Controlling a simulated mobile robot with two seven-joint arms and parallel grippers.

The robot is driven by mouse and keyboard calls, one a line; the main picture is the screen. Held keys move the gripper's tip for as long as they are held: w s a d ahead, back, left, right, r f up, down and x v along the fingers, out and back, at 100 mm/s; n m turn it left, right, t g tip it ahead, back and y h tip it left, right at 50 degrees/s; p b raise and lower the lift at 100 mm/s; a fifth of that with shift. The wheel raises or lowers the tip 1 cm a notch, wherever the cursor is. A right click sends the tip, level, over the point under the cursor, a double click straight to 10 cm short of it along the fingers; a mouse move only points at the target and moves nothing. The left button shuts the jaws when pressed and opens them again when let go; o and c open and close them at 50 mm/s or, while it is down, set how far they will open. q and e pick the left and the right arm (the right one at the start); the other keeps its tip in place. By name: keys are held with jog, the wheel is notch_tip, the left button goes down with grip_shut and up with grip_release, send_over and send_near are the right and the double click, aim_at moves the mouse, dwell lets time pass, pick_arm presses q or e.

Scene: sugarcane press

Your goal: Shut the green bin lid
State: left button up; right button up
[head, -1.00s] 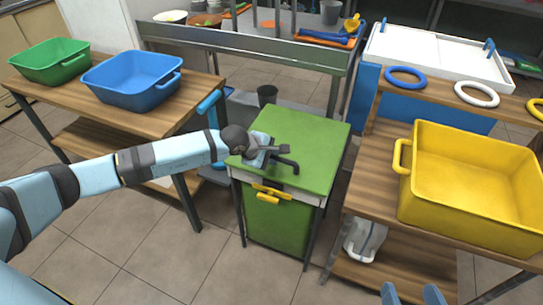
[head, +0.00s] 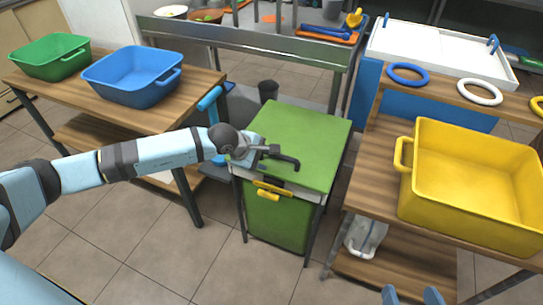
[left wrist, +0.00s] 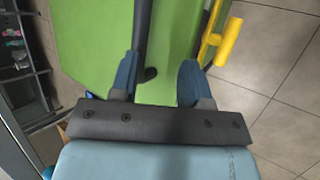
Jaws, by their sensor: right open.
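The green bin (head: 276,218) stands in the middle of the head view with a yellow handle (head: 268,193) on its front. Its green lid (head: 308,130) lies about flat over the top; I cannot tell whether it is fully seated. A black bar handle (head: 286,160) is on the lid's near left part. My left gripper (head: 262,152) is low over the lid at this handle. In the left wrist view its blue fingers (left wrist: 157,82) are apart, with the black bar close beside the left finger. My right gripper (head: 411,294) is open and empty at the bottom edge.
A wooden table with green (head: 50,57) and blue (head: 133,76) tubs stands left. A wooden bench with a yellow crate (head: 470,185) and rings stands close on the right. A dark cup (head: 268,91) stands behind the bin. The floor in front is clear.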

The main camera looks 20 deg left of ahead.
pick_arm(q)
jog(key=p+v, duration=0.1)
jog(key=v, duration=0.9)
jog(key=shift+w+d+r, duration=0.15)
jog(key=shift+w+r, duration=0.05)
jog(key=shift+r, duration=0.05)
pick_arm(e)
jog(key=s+f, duration=0.1)
jog(key=s+d+f+g+h, duration=0.1)
jog(key=f, duration=0.1)
jog(key=shift+d+g, duration=0.2)
jog(key=shift+g, duration=0.1)
jog(key=shift+w, duration=0.1)
